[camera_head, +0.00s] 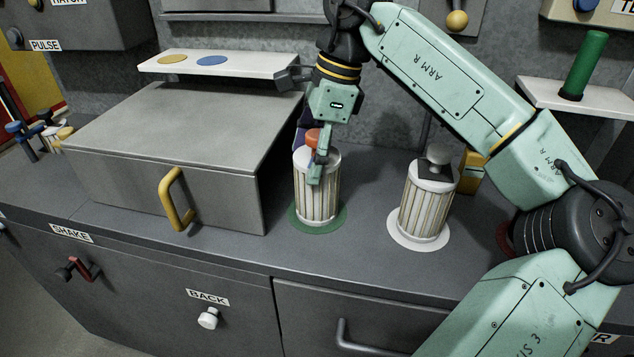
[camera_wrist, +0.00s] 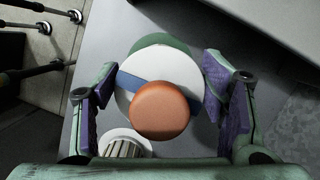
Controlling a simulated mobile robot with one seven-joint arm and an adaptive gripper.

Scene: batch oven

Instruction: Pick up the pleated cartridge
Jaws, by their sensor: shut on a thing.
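A pleated cartridge (camera_head: 318,197) with cream pleats, a white cap and an orange knob (camera_head: 313,138) stands upright over a green disc (camera_head: 338,219) on the counter. In the wrist view its white cap (camera_wrist: 190,72) has a blue stripe, and the knob (camera_wrist: 160,110) is centred low between the fingers. My gripper (camera_head: 312,165) comes from above and is shut on this cartridge, one finger on each side of its top. A second pleated cartridge (camera_head: 425,212) with a grey knob stands on a white disc (camera_head: 403,238) to the right. Any gap under the held cartridge cannot be told.
A grey box (camera_head: 150,170) with a yellow handle (camera_head: 174,200) stands close on the left. A white shelf (camera_head: 220,64) with yellow and blue discs is behind it. A right shelf (camera_head: 545,97) carries a green cylinder (camera_head: 585,62). The counter front between the cartridges is clear.

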